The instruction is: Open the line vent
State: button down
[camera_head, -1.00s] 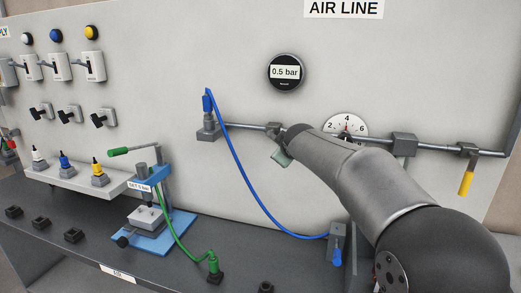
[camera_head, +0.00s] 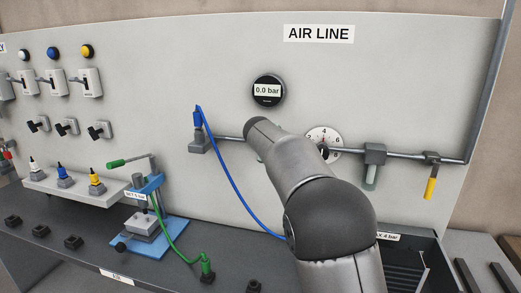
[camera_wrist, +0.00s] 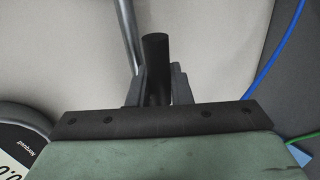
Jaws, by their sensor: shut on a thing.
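In the wrist view, my gripper (camera_wrist: 157,90) is shut on a dark round handle (camera_wrist: 155,55), with one finger on each side of it. A grey pipe runs up behind the handle. In the head view my arm hides the gripper, the handle and part of the air line pipe (camera_head: 229,138). I take the held handle to be that of the line vent, but no label on it shows. The round digital gauge (camera_head: 267,91) above reads 0.0 bar; its edge also shows in the wrist view (camera_wrist: 22,140).
A blue hose (camera_head: 232,188) hangs from a fitting on the pipe's left end, close to my arm. Right of the arm are a dial (camera_head: 324,140), a grey unit with a bowl (camera_head: 374,155) and a yellow lever (camera_head: 430,188) hanging down. A blue-based press (camera_head: 150,235) stands on the bench.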

dwell(0.4)
jog(key=c, duration=1.3)
grip_release()
jog(key=shift+c, duration=0.2)
jog(key=shift+r, duration=0.1)
jog(key=b+v, duration=0.4)
jog(key=v, duration=1.3)
jog(key=shift+s, duration=0.2)
jog(key=shift+a, duration=0.15)
